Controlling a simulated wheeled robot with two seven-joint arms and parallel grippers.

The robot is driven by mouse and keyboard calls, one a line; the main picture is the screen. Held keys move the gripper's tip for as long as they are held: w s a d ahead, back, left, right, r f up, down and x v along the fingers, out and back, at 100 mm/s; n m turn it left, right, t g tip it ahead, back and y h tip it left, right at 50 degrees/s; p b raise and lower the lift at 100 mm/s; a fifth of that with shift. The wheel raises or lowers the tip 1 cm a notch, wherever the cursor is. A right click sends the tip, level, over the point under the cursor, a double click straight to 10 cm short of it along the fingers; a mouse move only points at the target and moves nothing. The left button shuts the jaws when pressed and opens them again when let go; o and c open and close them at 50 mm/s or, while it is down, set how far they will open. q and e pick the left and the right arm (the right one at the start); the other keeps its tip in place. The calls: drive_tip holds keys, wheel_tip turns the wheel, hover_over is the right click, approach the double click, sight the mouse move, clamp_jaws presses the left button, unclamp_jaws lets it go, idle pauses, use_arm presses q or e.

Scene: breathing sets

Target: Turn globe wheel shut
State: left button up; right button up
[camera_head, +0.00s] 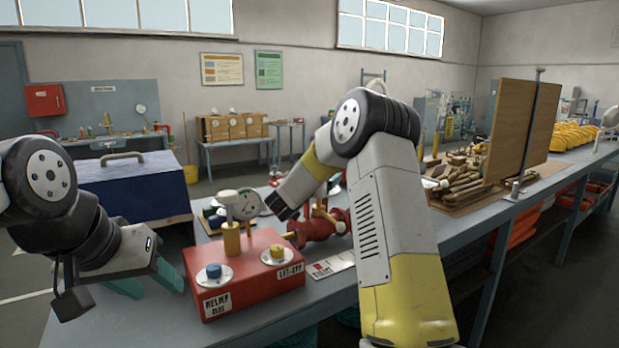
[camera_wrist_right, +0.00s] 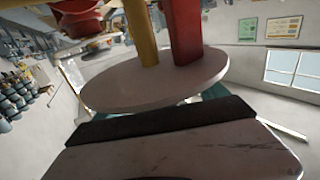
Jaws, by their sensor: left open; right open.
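A red valve body (camera_head: 318,228) with flanges and a yellow stem stands on the bench, partly behind my right forearm. A pale grey round wheel or disc (camera_head: 247,205) shows just left of my right wrist; I cannot tell which part it belongs to. In the right wrist view a large pale disc (camera_wrist_right: 150,85) with a yellow post and a red bar fills the middle. My right gripper (camera_wrist_right: 160,105) is close to this disc, which hides most of its fingers; contact cannot be told. My left gripper (camera_head: 147,282) is open and empty, left of the red box.
The red box (camera_head: 250,285) has a blue knob (camera_head: 214,271), a yellow knob (camera_head: 277,254) and a yellow post (camera_head: 232,240). A white label card (camera_head: 332,265) lies beside it. A dark blue case (camera_head: 135,190) stands behind my left gripper. Wooden pieces (camera_head: 465,185) lie at right.

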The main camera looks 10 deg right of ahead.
drive_tip(key=v, duration=0.7)
drive_tip(key=shift+s+a, duration=0.25)
drive_tip(key=shift+a, duration=0.1)
